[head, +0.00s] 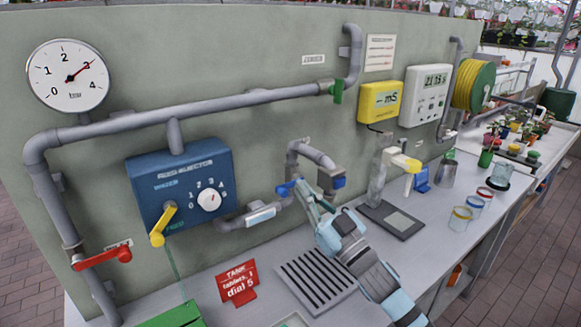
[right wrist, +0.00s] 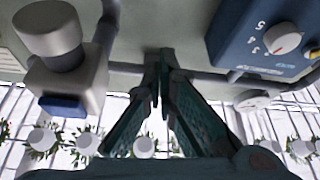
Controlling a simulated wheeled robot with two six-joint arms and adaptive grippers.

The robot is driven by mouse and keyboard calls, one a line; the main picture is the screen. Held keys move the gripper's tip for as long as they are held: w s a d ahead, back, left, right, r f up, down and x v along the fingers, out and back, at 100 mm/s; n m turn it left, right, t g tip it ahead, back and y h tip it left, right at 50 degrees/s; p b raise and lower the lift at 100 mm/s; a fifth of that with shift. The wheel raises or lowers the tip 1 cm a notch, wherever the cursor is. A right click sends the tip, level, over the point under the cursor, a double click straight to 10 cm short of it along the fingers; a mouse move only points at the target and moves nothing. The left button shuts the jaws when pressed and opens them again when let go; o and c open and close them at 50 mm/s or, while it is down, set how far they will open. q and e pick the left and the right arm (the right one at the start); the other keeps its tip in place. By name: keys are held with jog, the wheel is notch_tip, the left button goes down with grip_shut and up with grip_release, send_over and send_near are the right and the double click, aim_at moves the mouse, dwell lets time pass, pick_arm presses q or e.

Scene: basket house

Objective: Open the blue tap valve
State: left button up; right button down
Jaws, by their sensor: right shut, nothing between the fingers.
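In the head view a blue lever-like piece (head: 287,188), which looks like the tap valve handle, sits on the pipework below the bent grey tap pipe (head: 318,157). My right gripper (head: 302,187) reaches up from the lower right, with its tips just right of this piece. Whether they touch it I cannot tell. The right gripper is shut and empty; its fingers meet in the right wrist view (right wrist: 161,58). A second blue part (head: 339,183) is on the tap body right of the tips, and shows in the right wrist view (right wrist: 62,105). My left gripper is out of view.
The blue injector box (head: 150,190) with a yellow lever (head: 161,226) and a dial is to the left. A bottle (head: 378,172) and cups stand to the right.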

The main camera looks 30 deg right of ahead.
aim_at(292, 186)
pick_arm(q)
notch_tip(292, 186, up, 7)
jog(key=p, duration=0.6)
pick_arm(e)
jog(key=x, duration=0.6)
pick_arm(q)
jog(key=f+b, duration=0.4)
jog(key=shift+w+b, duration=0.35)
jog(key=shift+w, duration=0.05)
pick_arm(e)
jog(key=f, duration=0.4)
jog(key=shift+w+d+f, duration=0.15)
jog(key=shift+d+f, duration=0.1)
